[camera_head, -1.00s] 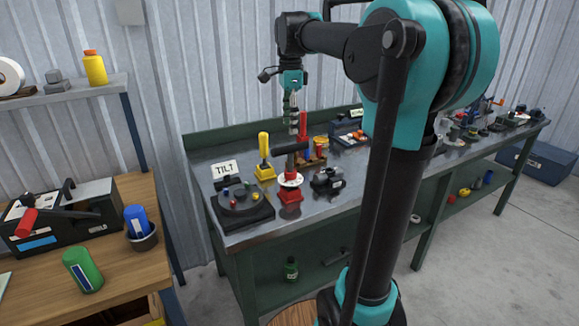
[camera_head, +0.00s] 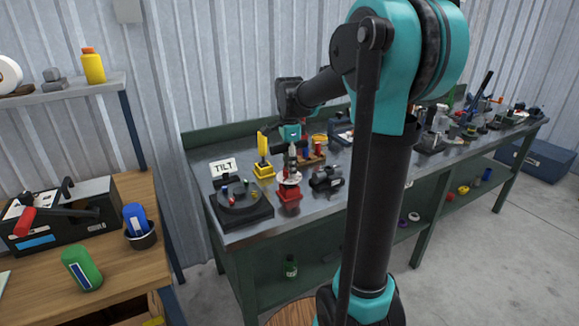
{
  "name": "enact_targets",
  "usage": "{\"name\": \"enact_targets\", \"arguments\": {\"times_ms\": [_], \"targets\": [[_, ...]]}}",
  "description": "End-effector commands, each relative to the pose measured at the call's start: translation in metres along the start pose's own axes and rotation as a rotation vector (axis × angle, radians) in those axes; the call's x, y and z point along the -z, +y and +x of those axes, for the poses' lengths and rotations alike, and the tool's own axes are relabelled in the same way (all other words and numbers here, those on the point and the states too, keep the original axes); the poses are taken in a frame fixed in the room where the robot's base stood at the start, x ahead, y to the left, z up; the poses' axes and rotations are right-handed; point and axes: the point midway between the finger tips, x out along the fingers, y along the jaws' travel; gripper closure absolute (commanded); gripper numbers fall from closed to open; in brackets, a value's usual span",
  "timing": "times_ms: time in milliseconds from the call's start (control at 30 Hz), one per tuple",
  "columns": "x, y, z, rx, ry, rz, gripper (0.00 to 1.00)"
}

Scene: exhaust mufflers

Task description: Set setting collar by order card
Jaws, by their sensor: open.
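A red stand (camera_head: 289,196) with a pale disc around its upper part stands near the front edge of the metal bench. My gripper (camera_head: 292,172) points down directly over this stand. It is open, and its fingers are small and overlap the top of the stand, so contact cannot be told. I cannot clearly make out a setting collar; the gripper hides part of the stand's top. No order card is plainly readable. A white card reading "TILT" (camera_head: 223,168) stands at the bench's back left.
A black turntable-like fixture (camera_head: 240,203) with small coloured parts sits left of the stand. A yellow-handled tool (camera_head: 263,157) is behind it and a dark clamp-like device (camera_head: 326,178) is to its right. My arm hides the middle of the bench.

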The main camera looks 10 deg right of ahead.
Motion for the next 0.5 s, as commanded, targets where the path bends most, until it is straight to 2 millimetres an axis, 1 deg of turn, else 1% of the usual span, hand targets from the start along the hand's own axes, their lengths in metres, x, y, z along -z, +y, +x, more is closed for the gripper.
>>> {"name": "enact_targets", "arguments": {"times_ms": [267, 367, 500], "targets": [[0.0, -0.0001, 0.0019, 0.0, 0.0, 0.0, 0.44], [0.0, -0.0001, 0.0018, 0.0, 0.0, 0.0, 0.54], [0.0, -0.0001, 0.0018, 0.0, 0.0, 0.0, 0.72]]}}
